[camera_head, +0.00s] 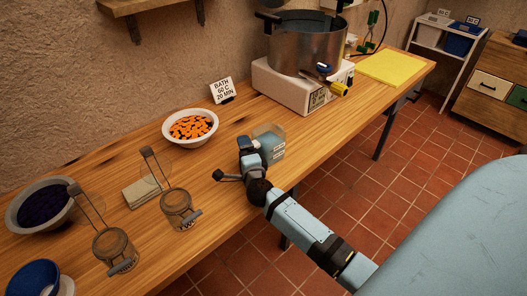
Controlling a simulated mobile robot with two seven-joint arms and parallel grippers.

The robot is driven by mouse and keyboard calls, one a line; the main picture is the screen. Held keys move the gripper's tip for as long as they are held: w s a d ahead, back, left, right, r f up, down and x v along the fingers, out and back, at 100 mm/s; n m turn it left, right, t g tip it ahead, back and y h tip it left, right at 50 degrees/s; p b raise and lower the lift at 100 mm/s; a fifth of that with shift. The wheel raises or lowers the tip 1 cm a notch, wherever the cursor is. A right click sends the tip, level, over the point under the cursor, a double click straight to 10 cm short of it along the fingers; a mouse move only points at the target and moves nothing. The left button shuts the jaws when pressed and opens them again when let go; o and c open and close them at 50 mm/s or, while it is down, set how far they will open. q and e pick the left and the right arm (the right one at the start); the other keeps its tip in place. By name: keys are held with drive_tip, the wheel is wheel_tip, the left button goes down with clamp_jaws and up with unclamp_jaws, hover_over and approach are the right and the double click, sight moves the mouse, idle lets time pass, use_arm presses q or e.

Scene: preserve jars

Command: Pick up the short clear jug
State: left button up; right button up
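A short clear jug (270,132) with small white marks on its side stands near the front edge of the wooden table, right of the middle of the head view. My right arm comes in from the lower right, and its gripper (248,148) is right at the jug, overlapping its left and lower parts. The wrist hides part of the jug and the fingertips are not clear, so I cannot tell whether they touch or hold it. My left gripper is not in view.
A white bowl of orange pieces (190,128) stands behind and left of the jug. Two open clip-top jars (114,250) and a bowl of dark fruit (40,206) are at the left. A steel pot (305,45) sits on a white heater (290,90). A yellow cloth (395,68) lies beyond.

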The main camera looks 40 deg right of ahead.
drive_tip(key=shift+r, duration=0.1)
drive_tip(key=c, duration=0.7)
drive_tip(key=shift+c, duration=0.2)
drive_tip(key=shift+r+p, duration=0.4)
drive_tip(key=shift+r, duration=0.25)
wheel_tip(320, 180, up, 19)
drive_tip(key=p, duration=0.5)
drive_tip(key=shift+f, duration=0.15)
drive_tip(key=o, duration=0.3)
drive_tip(key=c, duration=0.3)
